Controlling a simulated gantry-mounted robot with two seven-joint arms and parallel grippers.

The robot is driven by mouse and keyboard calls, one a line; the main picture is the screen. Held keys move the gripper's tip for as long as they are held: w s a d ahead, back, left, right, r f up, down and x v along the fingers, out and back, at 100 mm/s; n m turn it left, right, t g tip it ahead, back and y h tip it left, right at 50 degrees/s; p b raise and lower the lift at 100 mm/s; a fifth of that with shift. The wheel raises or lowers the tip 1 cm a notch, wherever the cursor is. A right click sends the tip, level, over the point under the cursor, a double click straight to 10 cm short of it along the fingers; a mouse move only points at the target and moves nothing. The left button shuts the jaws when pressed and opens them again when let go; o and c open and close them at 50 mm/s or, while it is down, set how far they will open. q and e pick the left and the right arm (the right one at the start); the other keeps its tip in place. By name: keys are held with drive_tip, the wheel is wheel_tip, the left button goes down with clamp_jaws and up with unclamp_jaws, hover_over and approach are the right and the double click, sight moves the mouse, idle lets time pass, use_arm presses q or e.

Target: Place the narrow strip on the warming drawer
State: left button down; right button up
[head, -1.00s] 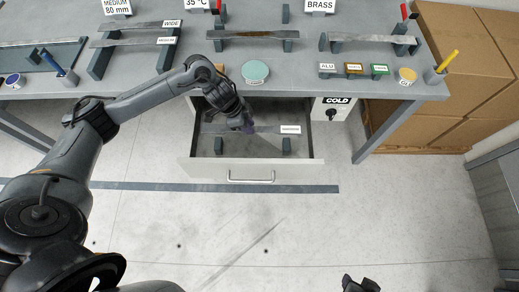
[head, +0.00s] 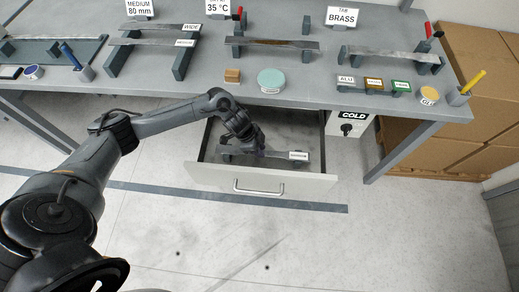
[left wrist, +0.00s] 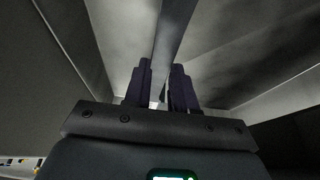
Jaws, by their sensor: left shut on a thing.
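The narrow strip (head: 279,154), grey with a white tag at its right end, lies across the inside of the open drawer (head: 215,177) under the bench. My left gripper (head: 258,149) reaches down into the drawer and is shut on the strip near its middle. In the left wrist view the strip (left wrist: 178,25) runs between the two dark fingers of the left gripper (left wrist: 160,85). Whether the strip rests on the supports in the drawer or is just clear of them I cannot tell. My right gripper is not in view.
A "COLD" label (head: 353,115) and black knob (head: 347,129) are right of the drawer. The bench (head: 205,62) overhangs the drawer's back. Cardboard boxes (head: 460,110) stand at right.

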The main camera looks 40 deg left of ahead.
use_arm(q)
drive_tip(key=shift+w, duration=0.15)
drive_tip(key=shift+f, duration=0.15)
drive_tip(key=c, duration=0.9)
unclamp_jaws()
drive_tip(key=shift+p+v, duration=1.7)
drive_tip(key=shift+v, duration=4.45)
